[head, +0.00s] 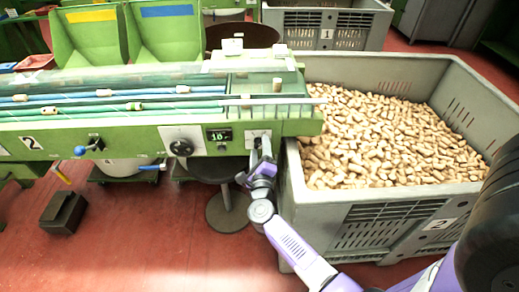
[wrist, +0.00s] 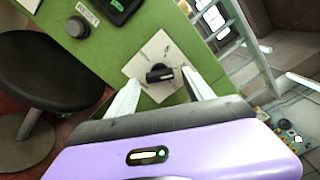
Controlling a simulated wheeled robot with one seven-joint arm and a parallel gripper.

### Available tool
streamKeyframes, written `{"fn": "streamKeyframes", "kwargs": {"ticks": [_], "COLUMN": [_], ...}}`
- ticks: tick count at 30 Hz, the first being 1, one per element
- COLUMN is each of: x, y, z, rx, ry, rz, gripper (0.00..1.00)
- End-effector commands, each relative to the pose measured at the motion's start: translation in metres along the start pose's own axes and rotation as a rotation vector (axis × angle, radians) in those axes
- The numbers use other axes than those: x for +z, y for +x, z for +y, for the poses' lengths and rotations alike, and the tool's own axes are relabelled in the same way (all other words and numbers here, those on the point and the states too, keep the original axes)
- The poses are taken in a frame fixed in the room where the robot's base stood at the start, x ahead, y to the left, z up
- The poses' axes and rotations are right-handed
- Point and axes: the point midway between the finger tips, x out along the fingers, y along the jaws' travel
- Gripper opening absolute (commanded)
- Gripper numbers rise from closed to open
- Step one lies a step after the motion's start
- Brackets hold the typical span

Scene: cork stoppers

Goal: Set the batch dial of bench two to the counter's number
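Bench two (head: 140,135) is the green bench marked 2. Its counter (head: 218,135) is a dark display with two small green digits, perhaps 18 or 10; only the display's edge (wrist: 122,6) shows in the wrist view. Right of the counter, a white dial plate (head: 258,134) is partly hidden by my gripper (head: 259,150). In the wrist view its black dial knob (wrist: 160,73) lies between my gripper's fingers (wrist: 161,80). The gripper is open, one finger on each side with gaps; I cannot tell its depth over the knob. The plate's marks are too small to read.
A larger black knob (head: 181,147) sits on another white plate left of the counter. A round button (wrist: 77,27) labelled RESET is near the dial. A grey crate (head: 290,170) of corks stands right of the bench, a dark stool (head: 228,212) below.

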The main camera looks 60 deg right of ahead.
Motion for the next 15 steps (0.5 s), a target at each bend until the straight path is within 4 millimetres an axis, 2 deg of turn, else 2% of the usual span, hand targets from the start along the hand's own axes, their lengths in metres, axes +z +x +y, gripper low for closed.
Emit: {"fn": "streamKeyframes", "kwargs": {"ticks": [8,11,15], "x": [0.001,0.001,0.001], "y": [-0.001,-0.008,-0.029], "z": [-0.001,0.000,0.000], "rx": [-0.001,0.001,0.001], "ry": [0.000,-0.001,-0.001], "rz": [-0.002,-0.003,-0.003], "gripper": [0.60,0.60,0.60]}}
